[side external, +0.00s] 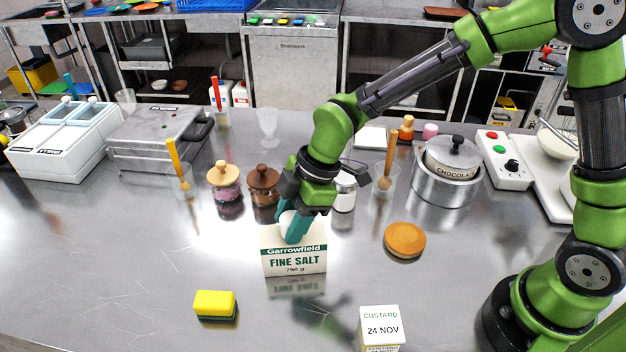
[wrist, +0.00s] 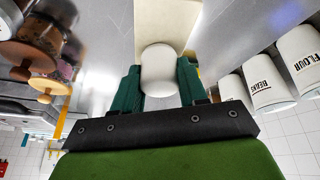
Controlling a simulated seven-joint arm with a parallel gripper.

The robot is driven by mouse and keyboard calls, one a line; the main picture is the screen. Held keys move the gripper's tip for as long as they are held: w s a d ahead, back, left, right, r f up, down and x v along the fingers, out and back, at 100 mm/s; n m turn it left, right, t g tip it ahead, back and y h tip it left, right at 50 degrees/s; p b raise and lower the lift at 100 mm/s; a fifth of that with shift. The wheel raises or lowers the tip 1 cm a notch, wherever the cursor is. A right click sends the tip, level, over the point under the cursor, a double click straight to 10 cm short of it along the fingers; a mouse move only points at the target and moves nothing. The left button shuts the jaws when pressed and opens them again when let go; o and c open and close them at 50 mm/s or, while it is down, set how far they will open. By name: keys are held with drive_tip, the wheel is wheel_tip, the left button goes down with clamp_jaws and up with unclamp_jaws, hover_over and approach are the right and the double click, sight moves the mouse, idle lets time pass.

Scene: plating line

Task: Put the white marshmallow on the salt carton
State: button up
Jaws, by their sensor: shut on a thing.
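The white marshmallow (wrist: 160,70) is between the two teal fingers of my gripper (wrist: 158,88) in the wrist view. In the side external view my gripper (side external: 293,228) points down at the top of the salt carton (side external: 294,262), and the marshmallow (side external: 287,219) shows partly behind a finger. The carton is white with a green band and stands upright on the steel table. Its pale top (wrist: 165,14) shows just beyond the marshmallow in the wrist view. Whether the marshmallow touches the carton top I cannot tell.
A yellow sponge (side external: 215,304) and a custard carton (side external: 380,328) stand at the front. An orange-brown round disc (side external: 404,240) lies to the right. Jars with wooden lids (side external: 225,181), glasses and a chocolate pot (side external: 447,180) stand behind. The table's left front is clear.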

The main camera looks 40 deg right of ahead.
drive_tip(key=shift+f, duration=0.2)
drive_tip(key=o, duration=0.7)
drive_tip(key=shift+r, duration=0.2)
drive_tip(key=shift+d+r, duration=0.15)
drive_tip(key=shift+r, duration=0.2)
drive_tip(key=v, duration=1.1)
drive_tip(key=s+d+r+m+t, duration=0.1)
drive_tip(key=s+d+m+t, duration=0.1)
drive_tip(key=s+d+m, duration=0.2)
drive_tip(key=s+d+r+m+t+h, duration=0.1)
drive_tip(key=s+d+m, duration=0.3)
drive_tip(key=d+m, duration=0.3)
drive_tip(key=s+d+r+m+t+h, duration=0.1)
drive_tip(key=s+d+m, duration=0.3)
drive_tip(key=m, duration=0.4)
drive_tip(key=shift+s+d+r+m+t, duration=0.15)
drive_tip(key=shift+d+t, duration=0.25)
drive_tip(key=shift+s+d+r+m+t, duration=0.1)
drive_tip(key=shift+d+r+m+t, duration=0.05)
drive_tip(key=shift+d+t, duration=0.3)
